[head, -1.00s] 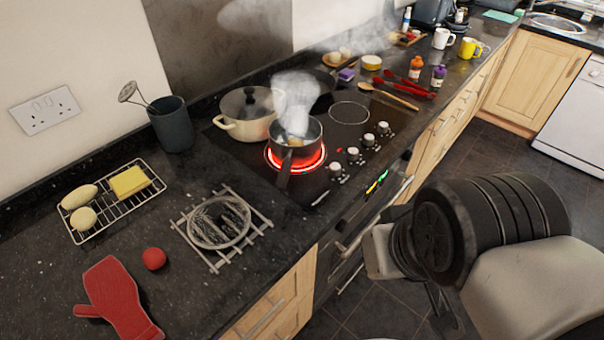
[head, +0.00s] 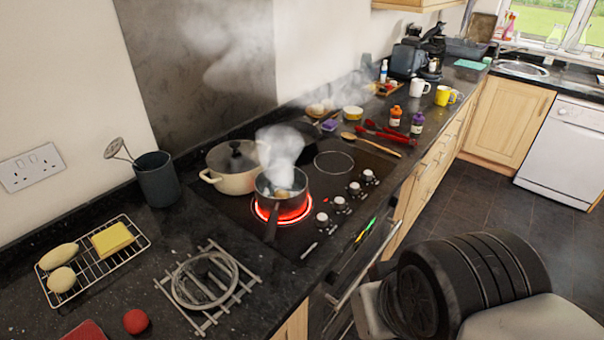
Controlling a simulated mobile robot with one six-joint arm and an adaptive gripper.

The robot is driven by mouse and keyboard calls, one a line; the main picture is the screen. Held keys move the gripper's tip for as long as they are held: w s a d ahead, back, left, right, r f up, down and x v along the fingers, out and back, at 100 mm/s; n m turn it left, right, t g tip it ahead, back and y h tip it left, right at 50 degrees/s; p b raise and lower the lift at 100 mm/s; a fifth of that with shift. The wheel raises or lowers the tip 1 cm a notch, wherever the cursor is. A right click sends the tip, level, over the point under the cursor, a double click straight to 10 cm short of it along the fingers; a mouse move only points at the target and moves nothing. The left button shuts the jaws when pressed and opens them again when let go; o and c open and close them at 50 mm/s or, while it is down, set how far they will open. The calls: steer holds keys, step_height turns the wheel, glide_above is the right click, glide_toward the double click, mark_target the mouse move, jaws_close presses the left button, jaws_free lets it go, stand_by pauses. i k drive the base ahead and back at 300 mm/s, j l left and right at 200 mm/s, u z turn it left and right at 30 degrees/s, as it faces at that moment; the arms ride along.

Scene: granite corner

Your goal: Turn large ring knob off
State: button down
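The dark hob (head: 345,172) is set in the black granite worktop. Its front-left ring (head: 262,211) glows red under a dark steaming saucepan (head: 281,192). Several pale knobs line the hob's right edge: the nearest knob (head: 322,219), a second knob (head: 339,203), a third knob (head: 354,188) and the farthest knob (head: 368,177). I cannot tell from their marks which serves the large ring. My arm's dark joint and pale links fill the lower right, apart from the knobs. My gripper's fingers do not show.
A cream pot (head: 233,172) stands behind the saucepan. A wooden spoon (head: 362,141) and red tongs (head: 385,133) lie beyond the knobs. A trivet (head: 240,290) with a glass lid and a wire rack (head: 130,232) are at left. Floor (head: 455,205) is open to the right.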

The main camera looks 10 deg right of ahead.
mark_target(338, 203)
steer(key=i+l+z, duration=0.4)
steer(key=i, duration=0.45)
steer(key=l, duration=0.1)
